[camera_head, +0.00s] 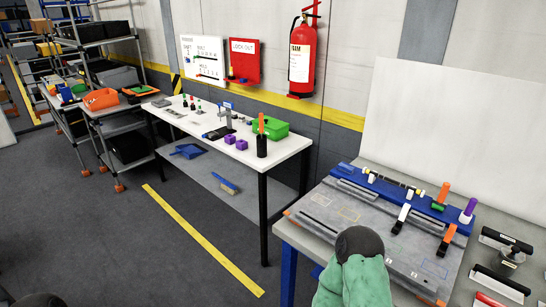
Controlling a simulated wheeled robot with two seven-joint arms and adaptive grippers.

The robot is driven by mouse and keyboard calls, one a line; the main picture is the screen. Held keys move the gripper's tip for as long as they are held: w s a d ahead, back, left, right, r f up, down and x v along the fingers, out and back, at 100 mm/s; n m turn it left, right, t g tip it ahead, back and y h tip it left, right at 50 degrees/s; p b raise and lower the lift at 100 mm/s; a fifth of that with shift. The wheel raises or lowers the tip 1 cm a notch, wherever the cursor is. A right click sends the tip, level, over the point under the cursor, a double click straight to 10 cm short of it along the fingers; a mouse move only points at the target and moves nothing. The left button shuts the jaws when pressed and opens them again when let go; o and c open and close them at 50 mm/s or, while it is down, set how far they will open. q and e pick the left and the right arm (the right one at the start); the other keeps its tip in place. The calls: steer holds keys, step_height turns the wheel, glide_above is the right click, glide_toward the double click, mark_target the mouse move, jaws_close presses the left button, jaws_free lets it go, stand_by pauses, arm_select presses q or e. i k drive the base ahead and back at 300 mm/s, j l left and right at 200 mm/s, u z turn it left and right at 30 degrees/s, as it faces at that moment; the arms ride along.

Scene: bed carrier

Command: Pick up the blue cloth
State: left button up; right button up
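I cannot pick out a blue cloth with certainty. A flat blue piece (187,151) lies on the low grey shelf under the white table; it looks more like a dustpan with a handle. Neither of my grippers can be made out.
The white table (290,147) holds a green bin (270,128), purple blocks and tools. The right bench carries a grey fixture board (350,220) with a blue rail and clamps. A shelf rack stands at left. The floor between is clear, with a yellow stripe (205,240).

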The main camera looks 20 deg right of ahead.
mark_target(349, 169)
steer(key=i+j+u, duration=0.15)
steer(key=i+u, duration=0.55)
steer(key=i, duration=0.1)
